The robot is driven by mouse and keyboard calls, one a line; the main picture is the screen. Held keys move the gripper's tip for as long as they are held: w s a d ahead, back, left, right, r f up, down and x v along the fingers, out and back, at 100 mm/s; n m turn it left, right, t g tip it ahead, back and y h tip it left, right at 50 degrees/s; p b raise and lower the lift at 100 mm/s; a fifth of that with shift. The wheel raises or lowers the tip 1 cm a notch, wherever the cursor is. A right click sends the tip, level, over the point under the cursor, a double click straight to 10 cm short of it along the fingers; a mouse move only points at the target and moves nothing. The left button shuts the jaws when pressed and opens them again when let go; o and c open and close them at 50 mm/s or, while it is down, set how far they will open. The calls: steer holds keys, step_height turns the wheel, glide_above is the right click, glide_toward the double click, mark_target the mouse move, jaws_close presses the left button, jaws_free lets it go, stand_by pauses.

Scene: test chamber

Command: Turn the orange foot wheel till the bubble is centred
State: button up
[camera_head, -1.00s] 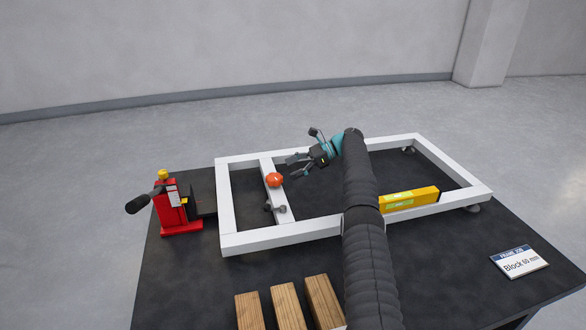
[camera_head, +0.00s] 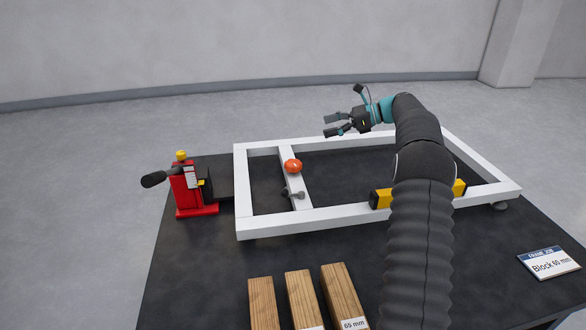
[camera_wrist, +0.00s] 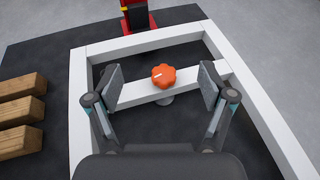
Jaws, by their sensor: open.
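The orange foot wheel (camera_head: 293,166) sits on the crossbar (camera_head: 290,178) of a white frame (camera_head: 300,224) on the dark table. In the wrist view the orange wheel (camera_wrist: 164,76) shows a pale mark on its left side and appears between the open fingers, ahead of them. My gripper (camera_head: 331,125) is open and empty, raised above the frame, to the right of and apart from the wheel. The yellow spirit level (camera_head: 381,198) lies along the frame's near side. My arm hides its middle, so the bubble cannot be seen.
A red jack (camera_head: 193,192) with a dark handle stands left of the frame. Several wooden blocks (camera_head: 304,295) lie at the table's front, one labelled 65 mm. A sign (camera_head: 549,263) reading "Block 60 mm" is at the right.

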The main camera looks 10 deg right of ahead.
step_height(320, 180, down, 4)
steer(key=s+m+t, duration=0.2)
steer(key=s, duration=0.1)
steer(key=m+t+h, duration=0.1)
steer(key=h, duration=0.1)
glide_toward(293, 162)
steer(key=b+x, duration=0.1)
steer(key=x, duration=0.9)
steer(key=shift+s, duration=0.1)
steer(key=shift+c, duration=0.2)
steer(key=c, duration=1.1)
steer(key=shift+p, duration=0.3)
